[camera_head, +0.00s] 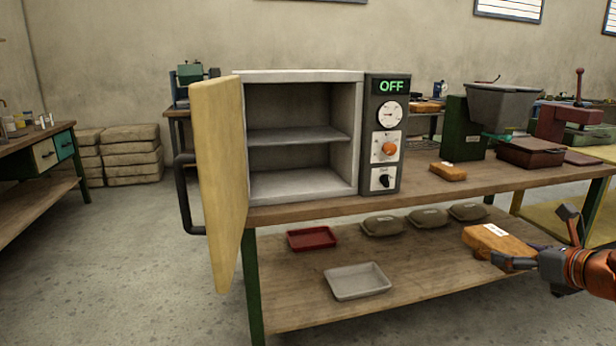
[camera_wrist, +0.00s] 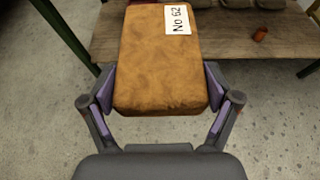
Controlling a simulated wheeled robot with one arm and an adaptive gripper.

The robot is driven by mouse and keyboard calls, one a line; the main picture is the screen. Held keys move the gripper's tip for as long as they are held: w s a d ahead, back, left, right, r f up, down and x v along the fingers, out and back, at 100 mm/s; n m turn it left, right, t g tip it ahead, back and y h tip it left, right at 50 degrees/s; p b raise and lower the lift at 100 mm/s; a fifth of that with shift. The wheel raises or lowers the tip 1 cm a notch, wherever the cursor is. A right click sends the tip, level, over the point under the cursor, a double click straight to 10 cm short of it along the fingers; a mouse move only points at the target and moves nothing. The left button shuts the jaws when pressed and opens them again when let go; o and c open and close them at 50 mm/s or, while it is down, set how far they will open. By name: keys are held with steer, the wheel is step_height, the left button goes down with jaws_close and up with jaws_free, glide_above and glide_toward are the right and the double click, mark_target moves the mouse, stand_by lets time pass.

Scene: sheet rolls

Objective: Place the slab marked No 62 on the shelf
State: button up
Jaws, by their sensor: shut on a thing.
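An orange-brown slab (camera_wrist: 160,60) with a white label reading "No 62" is between the fingers of my gripper (camera_wrist: 163,92) in the wrist view. My gripper is shut on its two sides. In the head view the same slab (camera_head: 497,243) is at the lower right, held by my gripper (camera_head: 517,262) in front of the table's edge. The oven's door (camera_head: 218,180) is open at the left. Inside the empty oven are a middle shelf (camera_head: 297,135) and a floor (camera_head: 295,186). Its panel reads OFF.
Another orange slab (camera_head: 447,171) lies on the tabletop (camera_head: 400,187), right of the oven. A red tray (camera_head: 311,238), a pale tray (camera_head: 357,281) and several grey-green bags (camera_head: 428,217) are on the lower board. The door juts toward me. Floor (camera_head: 130,270) at left is clear.

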mark_target(473, 234)
steer(key=shift+s, duration=0.4)
steer(key=shift+w+r, duration=0.15)
steer(key=shift+w, duration=0.1)
steer(key=shift+w+a, duration=0.3)
steer(key=shift+w, duration=0.35)
steer(key=shift+w+a, duration=0.25)
steer(key=shift+m+h, duration=0.7)
steer(key=shift+h, duration=0.1)
steer(key=w+a, duration=0.1)
steer(key=w, duration=0.1)
steer(key=w+a, duration=0.3)
steer(key=w, duration=0.2)
steer(key=shift+a, duration=0.35)
steer(key=w+a+f+m+h, duration=0.2)
steer(key=w+a+f+h, duration=0.15)
steer(key=a, duration=0.65)
steer(key=w+a+f+m+h, duration=0.25)
steer(key=a+f, duration=0.25)
steer(key=a, duration=0.4)
step_height(473, 234, up, 27)
steer(key=p, duration=2.7)
steer(key=shift+s, duration=0.45)
steer(key=shift+f, duration=0.15)
